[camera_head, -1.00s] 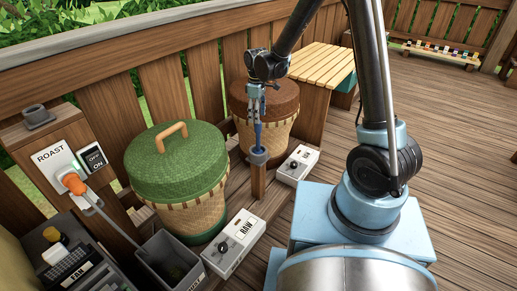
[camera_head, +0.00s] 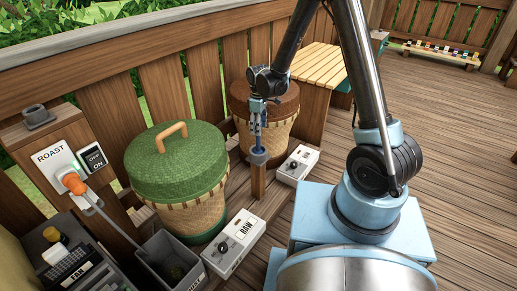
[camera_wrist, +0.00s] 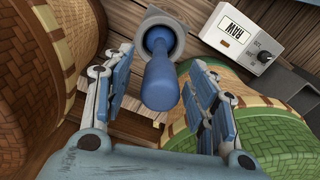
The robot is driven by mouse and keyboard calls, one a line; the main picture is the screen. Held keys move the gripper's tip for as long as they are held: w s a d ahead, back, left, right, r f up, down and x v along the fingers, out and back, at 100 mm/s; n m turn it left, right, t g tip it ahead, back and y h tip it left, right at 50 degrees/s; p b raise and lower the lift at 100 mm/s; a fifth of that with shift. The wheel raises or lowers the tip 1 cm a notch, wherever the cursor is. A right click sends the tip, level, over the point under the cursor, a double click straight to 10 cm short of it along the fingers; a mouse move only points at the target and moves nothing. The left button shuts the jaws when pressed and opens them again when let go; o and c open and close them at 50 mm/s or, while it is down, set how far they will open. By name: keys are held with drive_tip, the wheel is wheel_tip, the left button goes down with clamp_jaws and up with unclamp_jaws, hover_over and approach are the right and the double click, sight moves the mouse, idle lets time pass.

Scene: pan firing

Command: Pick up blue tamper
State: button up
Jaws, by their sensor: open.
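In the head view the holder (camera_head: 257,157) tops a short wooden post between the two baskets, and the tamper (camera_head: 257,142) shows only in part there. My gripper (camera_wrist: 158,98) is open, with one finger on each side of the tamper's handle in the wrist view. I cannot tell whether either finger touches it. In the head view my gripper (camera_head: 258,122) points down right over the holder.
A green-lidded basket (camera_head: 177,165) stands left of the post and a brown-lidded basket (camera_head: 271,101) close behind it. A RAW box (camera_head: 234,243) and another white box (camera_head: 297,165) with a knob sit nearby. A grey bin (camera_head: 169,264) is at the lower left.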

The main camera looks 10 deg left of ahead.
clamp_jaws()
drive_tip(key=shift+r, duration=5.05)
